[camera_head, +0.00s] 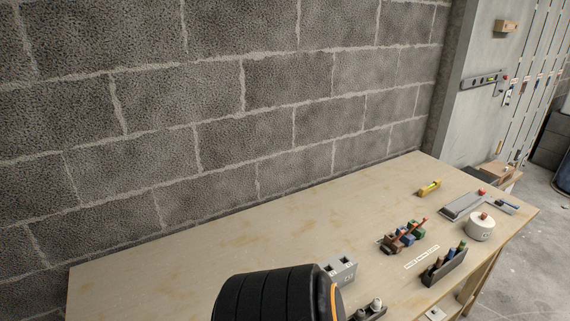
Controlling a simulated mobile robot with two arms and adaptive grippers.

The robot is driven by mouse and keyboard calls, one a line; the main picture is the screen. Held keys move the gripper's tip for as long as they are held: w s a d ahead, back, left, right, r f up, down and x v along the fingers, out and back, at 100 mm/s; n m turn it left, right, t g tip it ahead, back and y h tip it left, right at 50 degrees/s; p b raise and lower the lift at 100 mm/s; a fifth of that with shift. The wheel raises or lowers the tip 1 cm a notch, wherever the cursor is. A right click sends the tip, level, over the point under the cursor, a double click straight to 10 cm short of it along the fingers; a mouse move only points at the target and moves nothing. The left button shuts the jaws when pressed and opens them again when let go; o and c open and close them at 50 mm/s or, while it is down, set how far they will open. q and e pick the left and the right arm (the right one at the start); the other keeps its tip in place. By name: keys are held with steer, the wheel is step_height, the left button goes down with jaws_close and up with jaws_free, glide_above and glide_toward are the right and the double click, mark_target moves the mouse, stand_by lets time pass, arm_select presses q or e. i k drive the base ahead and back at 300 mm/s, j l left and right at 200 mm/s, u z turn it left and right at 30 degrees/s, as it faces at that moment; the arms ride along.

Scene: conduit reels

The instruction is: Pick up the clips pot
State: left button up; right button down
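A white round pot (480,228) with a small brownish knob on top stands near the right end of the wooden table, close to its front right edge. It looks like the clips pot, but the marking on its side is too small to read. Neither of my grippers shows in the head view. A black ridged part with an orange ring, seemingly one of my arm links, rises at the bottom middle and hides part of the table's front.
On the table (200,262) are a yellow level (429,188), a grey tray (462,206) behind the pot, a rack of coloured-handled tools (405,236), a dark holder (443,268) and a grey box (340,270). A block wall (220,100) stands behind. The table's left part is clear.

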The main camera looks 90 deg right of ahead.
mark_target(476, 229)
steer(key=z, duration=4.15)
steer(key=i+l, duration=0.4)
steer(key=i, duration=0.2)
steer(key=i+l+u, duration=0.2)
steer(key=u, duration=0.2)
steer(key=i+l+u, duration=0.45)
steer(key=l+u, duration=0.15)
steer(key=u, duration=0.55)
